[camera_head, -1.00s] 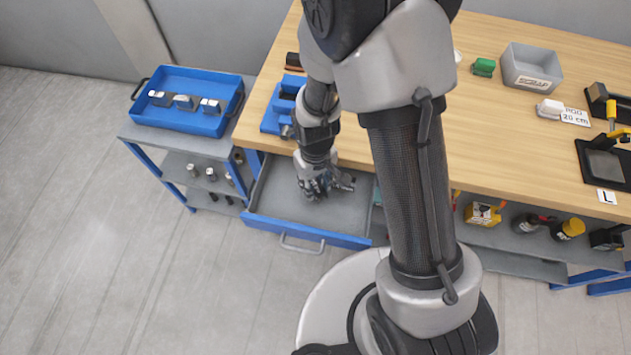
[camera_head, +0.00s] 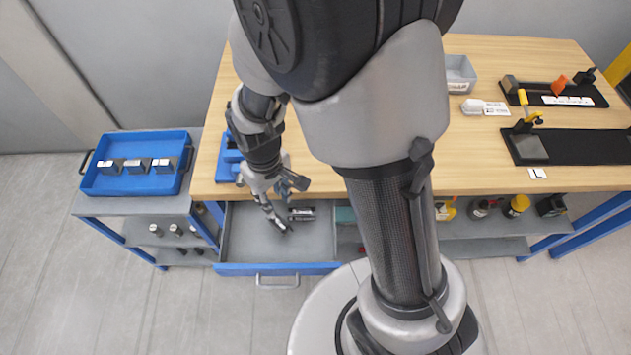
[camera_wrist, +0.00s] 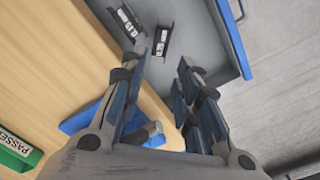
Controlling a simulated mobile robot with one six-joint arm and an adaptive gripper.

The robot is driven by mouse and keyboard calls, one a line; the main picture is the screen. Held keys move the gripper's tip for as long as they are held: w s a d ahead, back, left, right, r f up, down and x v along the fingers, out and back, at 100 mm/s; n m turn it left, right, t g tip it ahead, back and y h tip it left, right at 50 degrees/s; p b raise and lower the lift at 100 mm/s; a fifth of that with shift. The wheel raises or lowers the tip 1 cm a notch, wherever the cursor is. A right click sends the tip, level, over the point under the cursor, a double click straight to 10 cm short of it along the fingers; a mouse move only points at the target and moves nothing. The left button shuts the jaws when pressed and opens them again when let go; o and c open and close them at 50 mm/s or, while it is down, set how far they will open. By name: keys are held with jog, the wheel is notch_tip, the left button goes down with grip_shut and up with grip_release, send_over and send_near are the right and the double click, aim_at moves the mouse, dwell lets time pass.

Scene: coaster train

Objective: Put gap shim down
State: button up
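The open drawer (camera_head: 248,240) has a grey floor and a blue front; its inside also shows in the wrist view (camera_wrist: 205,45). Two dark pieces with pale labels lie in it: one piece (camera_wrist: 125,20) near the drawer's side and another piece (camera_wrist: 162,40) beside it, apart. A dark piece (camera_head: 301,213) also shows there in the head view. I cannot read the labels, so I cannot tell which is the gap shim. My gripper (camera_wrist: 162,65) is open with nothing seen between its fingers. In the head view my gripper (camera_head: 284,200) is above the drawer's back part.
A blue fixture (camera_head: 228,165) sits on the wooden bench (camera_head: 480,160) above the drawer. A blue tray (camera_head: 105,181) with several metal blocks stands on the left cart. A green PASSE-labelled block (camera_wrist: 15,150) shows on the bench. Bottles stand on the shelf below.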

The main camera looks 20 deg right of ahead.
jog(key=s+d+r+m+t, duration=0.1)
jog(key=s+d+r, duration=0.2)
jog(key=r, duration=0.4)
jog(key=s+d+r+m+t, duration=0.2)
jog(key=s+d+r, duration=0.1)
jog(key=s+r, duration=0.3)
jog(key=s+d+r+m+t, duration=0.1)
jog(key=s+d+r, duration=0.2)
jog(key=r, duration=0.6)
jog(key=shift+s+r+m+t, duration=0.3)
jog(key=shift+s+r+m, duration=0.1)
jog(key=shift+s, duration=0.5)
